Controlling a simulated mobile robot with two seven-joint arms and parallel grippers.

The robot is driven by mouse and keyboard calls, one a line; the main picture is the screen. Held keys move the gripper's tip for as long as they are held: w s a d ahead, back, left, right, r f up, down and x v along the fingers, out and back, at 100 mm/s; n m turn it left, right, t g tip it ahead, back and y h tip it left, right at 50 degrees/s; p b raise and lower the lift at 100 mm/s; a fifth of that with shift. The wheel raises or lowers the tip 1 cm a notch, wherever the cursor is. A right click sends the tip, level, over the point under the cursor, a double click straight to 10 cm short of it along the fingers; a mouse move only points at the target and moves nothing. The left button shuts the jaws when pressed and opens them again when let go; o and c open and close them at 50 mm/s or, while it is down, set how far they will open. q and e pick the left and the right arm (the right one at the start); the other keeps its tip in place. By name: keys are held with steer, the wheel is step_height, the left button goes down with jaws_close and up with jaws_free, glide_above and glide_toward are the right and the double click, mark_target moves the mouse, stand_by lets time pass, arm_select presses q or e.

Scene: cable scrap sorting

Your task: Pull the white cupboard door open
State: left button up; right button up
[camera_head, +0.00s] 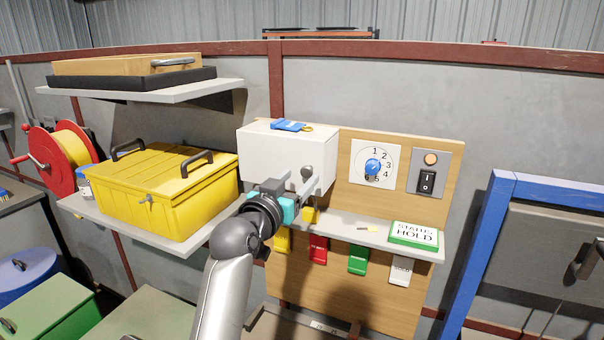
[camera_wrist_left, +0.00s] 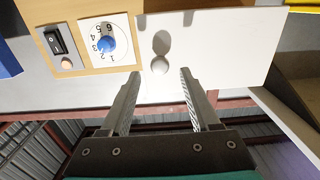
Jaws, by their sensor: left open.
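The white cupboard (camera_head: 268,150) stands on a shelf against the wooden board and its door looks shut. A round grey knob (camera_head: 306,171) sits on the door. My left gripper (camera_head: 303,179) is open in front of the door, close to the knob. In the left wrist view, which looks upside down, the white door (camera_wrist_left: 225,45) fills the upper middle. The knob (camera_wrist_left: 160,65) appears between the two fingertips of my left gripper (camera_wrist_left: 161,71), with a gap on each side. I cannot tell how deep the knob sits between them. My right gripper is not in view.
A blue item (camera_head: 288,125) lies on the cupboard top. A yellow box (camera_head: 150,190) stands left. A dial panel (camera_head: 374,165), a rocker switch (camera_head: 427,181) and a green-edged sign (camera_head: 414,234) are right. Coloured tags hang below the shelf. A blue frame (camera_head: 480,240) stands far right.

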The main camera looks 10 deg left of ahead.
arm_select(q)
steer(key=shift+w+d, duration=0.25)
steer(key=shift+w, duration=1.05)
jaws_close()
stand_by(0.6)
